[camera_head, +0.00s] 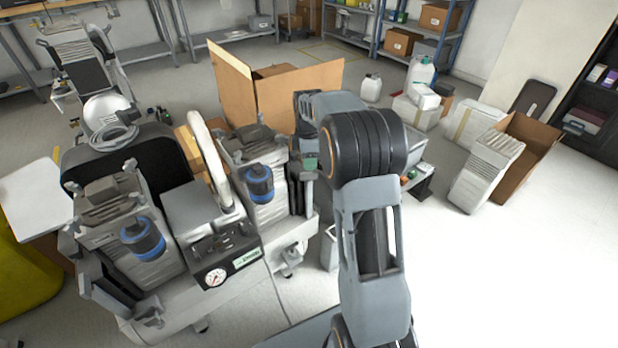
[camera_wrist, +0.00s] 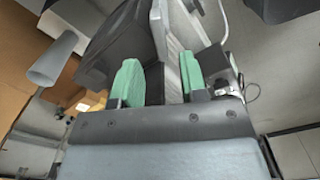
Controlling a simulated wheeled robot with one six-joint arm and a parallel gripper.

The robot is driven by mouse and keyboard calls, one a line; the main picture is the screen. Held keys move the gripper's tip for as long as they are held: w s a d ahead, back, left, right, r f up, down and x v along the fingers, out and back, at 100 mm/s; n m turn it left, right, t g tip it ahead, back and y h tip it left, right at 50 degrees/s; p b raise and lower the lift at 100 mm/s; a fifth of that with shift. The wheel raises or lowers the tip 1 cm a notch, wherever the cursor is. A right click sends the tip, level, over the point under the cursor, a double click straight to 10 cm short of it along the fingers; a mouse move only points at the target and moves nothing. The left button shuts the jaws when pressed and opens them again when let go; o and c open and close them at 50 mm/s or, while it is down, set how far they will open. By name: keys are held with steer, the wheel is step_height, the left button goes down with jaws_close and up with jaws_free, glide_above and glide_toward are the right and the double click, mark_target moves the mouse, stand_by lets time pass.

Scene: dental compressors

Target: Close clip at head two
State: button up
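The dental compressor has two ribbed heads, a left one (camera_head: 110,215) and a right one (camera_head: 250,150), each with a blue-banded dark cylinder on its front. No label tells me which is head two. Dark clip-like parts (camera_head: 98,280) stand out beside the left head. My gripper is at the right side of the right head in the head view, mostly hidden by my arm. In the wrist view my gripper (camera_wrist: 158,78) has its two green fingertips apart. A dark part and a pale grey surface show between or behind them; I cannot tell whether they touch.
A pressure gauge (camera_head: 216,277) and a pale curved hose (camera_head: 210,160) sit between the heads. An open cardboard box (camera_head: 285,95) stands behind. Another box (camera_head: 530,155) and a grey ribbed unit (camera_head: 485,170) stand at right. The floor at lower right is clear.

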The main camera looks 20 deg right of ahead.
mark_target(309, 172)
steer(key=shift+f+b, duration=0.95)
steer(key=shift+f, duration=2.05)
jaws_close()
